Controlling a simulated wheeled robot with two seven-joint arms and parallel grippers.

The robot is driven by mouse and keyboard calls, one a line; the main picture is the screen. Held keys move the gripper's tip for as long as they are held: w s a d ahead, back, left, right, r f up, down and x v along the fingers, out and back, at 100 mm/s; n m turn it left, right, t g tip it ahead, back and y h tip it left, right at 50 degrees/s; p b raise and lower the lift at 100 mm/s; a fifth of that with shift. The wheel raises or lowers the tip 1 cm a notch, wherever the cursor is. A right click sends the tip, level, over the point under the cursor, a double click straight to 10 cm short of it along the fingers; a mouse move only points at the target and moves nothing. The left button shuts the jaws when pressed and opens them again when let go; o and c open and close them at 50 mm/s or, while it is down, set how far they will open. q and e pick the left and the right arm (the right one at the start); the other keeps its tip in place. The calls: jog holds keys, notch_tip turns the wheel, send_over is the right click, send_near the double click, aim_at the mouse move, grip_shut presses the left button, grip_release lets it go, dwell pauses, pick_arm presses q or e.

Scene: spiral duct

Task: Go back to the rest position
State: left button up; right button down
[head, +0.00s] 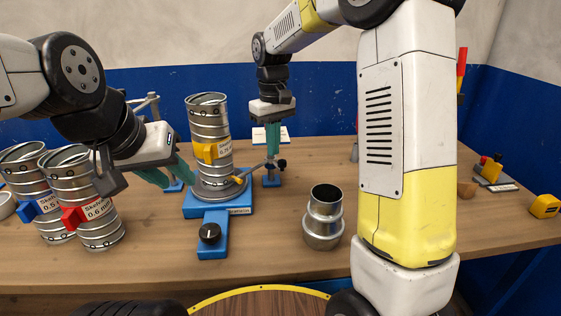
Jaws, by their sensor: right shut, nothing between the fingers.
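My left gripper (178,181) comes in from the left, its teal fingers apart, just left of the lower part of a spiral duct (211,133). I see nothing between those fingers; whether they touch the duct is unclear. The duct stands upright, slightly tilted in view, on a round plate on a blue fixture (204,208) and carries a yellow clip with a label. My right gripper (273,150) points down, shut and empty, right of the duct and above a small blue stand (271,180).
Two more ducts, one with a blue clip (32,185) and one with a red clip (84,200), stand at the left. A stepped metal fitting (323,218) stands front centre. A yellow tape measure (544,206) lies far right. My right arm hides part of the table (300,270).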

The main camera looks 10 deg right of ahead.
jog(key=s+d+r+m+t+y, duration=0.1)
jog(key=s+d+r, duration=0.2)
jog(key=s+r, duration=0.15)
jog(key=s+d+r+m+t, duration=0.1)
jog(key=s+d+r, duration=0.2)
jog(key=s, duration=0.2)
jog(key=s+d+m+t+y, duration=0.1)
jog(key=s+d+m+t, duration=0.2)
jog(key=s, duration=1)
jog(key=shift+s+f+t, duration=0.25)
jog(key=shift+f+t, duration=0.1)
jog(key=shift+t, duration=0.25)
